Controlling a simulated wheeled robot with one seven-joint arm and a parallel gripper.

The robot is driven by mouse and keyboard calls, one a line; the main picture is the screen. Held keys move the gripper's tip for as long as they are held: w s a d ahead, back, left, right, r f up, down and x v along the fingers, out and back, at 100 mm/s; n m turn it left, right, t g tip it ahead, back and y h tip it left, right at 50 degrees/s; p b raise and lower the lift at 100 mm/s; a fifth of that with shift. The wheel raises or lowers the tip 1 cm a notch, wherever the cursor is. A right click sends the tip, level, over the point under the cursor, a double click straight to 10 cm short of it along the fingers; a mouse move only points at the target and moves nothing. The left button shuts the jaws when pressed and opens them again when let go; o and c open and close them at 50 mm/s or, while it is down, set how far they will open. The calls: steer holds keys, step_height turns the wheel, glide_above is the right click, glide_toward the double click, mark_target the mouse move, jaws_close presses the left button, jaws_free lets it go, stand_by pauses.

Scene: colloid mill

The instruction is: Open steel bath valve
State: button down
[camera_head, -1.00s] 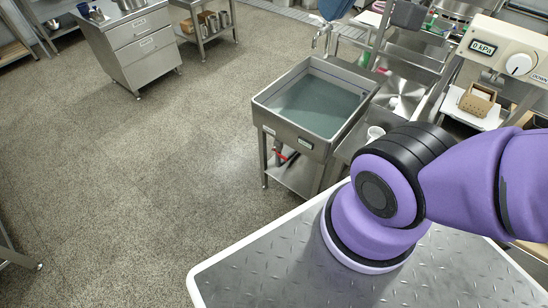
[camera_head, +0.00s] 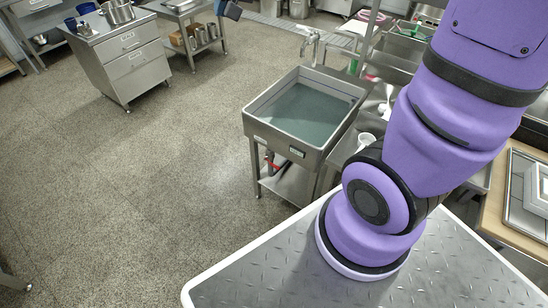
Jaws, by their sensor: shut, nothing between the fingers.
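The steel bath (camera_head: 268,137) stands on legs at the middle, filled with greenish water. Its valve (camera_head: 271,163) has a small red handle under the front edge, on a dark pipe below the basin. The handle is too small to tell its exact angle.
A lower shelf (camera_head: 288,187) sits under the bath. A white cup (camera_head: 366,141) stands right of the bath beside the sinks. A steel drawer cabinet (camera_head: 135,68) and a small cart (camera_head: 194,45) stand at the upper left. The speckled floor (camera_head: 130,185) left of the bath is clear.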

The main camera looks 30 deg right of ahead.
steer(key=w+f+m+h, duration=0.1)
steer(key=w+f+m, duration=0.3)
steer(key=w+f, duration=1.1)
steer(key=w+d+f+m+h, duration=0.1)
steer(key=w+d+f, duration=0.15)
steer(key=f, duration=0.65)
steer(key=w+d+f+m+h, duration=0.1)
steer(key=w+f+h, duration=0.15)
steer(key=f, duration=0.55)
steer(key=m+g+h, duration=0.4)
steer(key=m+h, duration=0.1)
steer(key=h, duration=0.1)
glide_toward(274, 165)
step_height(274, 165, up, 2)
steer(key=s, duration=0.1)
steer(key=shift+s+a+r, duration=0.25)
steer(key=shift+s+a, duration=0.05)
steer(key=shift+a, duration=0.15)
steer(key=x, duration=1)
steer(key=shift+w, duration=0.15)
